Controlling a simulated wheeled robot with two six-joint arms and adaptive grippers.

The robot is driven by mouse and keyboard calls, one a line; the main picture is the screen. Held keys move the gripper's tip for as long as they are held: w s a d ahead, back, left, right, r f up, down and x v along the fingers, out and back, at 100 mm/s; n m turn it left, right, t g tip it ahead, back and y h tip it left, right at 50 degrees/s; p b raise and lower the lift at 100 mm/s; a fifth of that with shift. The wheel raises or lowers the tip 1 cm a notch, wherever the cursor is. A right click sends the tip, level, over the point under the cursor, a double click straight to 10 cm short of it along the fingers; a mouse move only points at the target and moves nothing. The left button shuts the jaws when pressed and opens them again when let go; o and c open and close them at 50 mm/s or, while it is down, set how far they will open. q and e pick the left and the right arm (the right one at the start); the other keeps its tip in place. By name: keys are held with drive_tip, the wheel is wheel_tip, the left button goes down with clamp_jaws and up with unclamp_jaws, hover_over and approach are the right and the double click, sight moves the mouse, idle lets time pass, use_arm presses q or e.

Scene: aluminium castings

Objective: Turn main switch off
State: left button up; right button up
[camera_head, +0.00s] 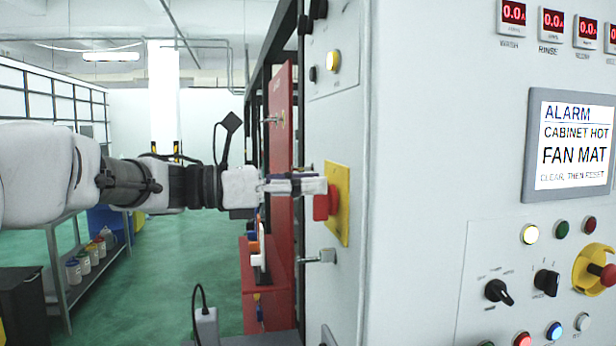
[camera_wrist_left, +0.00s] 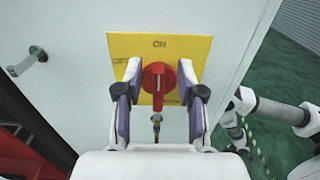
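The main switch is a red rotary handle (camera_wrist_left: 158,82) on a yellow plate (camera_wrist_left: 190,48), fixed to the side of the pale grey cabinet. The plate has ON printed at its top, and the handle's narrow grip points roughly up and down. In the head view, the red handle (camera_head: 322,205) and the yellow plate (camera_head: 341,185) are seen nearly edge-on. My left gripper (camera_wrist_left: 159,72) is open, with one finger on each side of the handle. I cannot tell whether either finger touches it. My left gripper (camera_head: 318,186) hides part of the switch in the head view. My right gripper is not seen.
A metal cabinet latch (camera_head: 320,257) sticks out below the switch. The cabinet front carries a screen (camera_head: 572,145) showing ALARM, several lamps, knobs and a red emergency button (camera_head: 606,275). A red frame (camera_head: 280,160) stands behind my left gripper.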

use_arm(q)
drive_tip(key=shift+c, duration=0.3)
clamp_jaws()
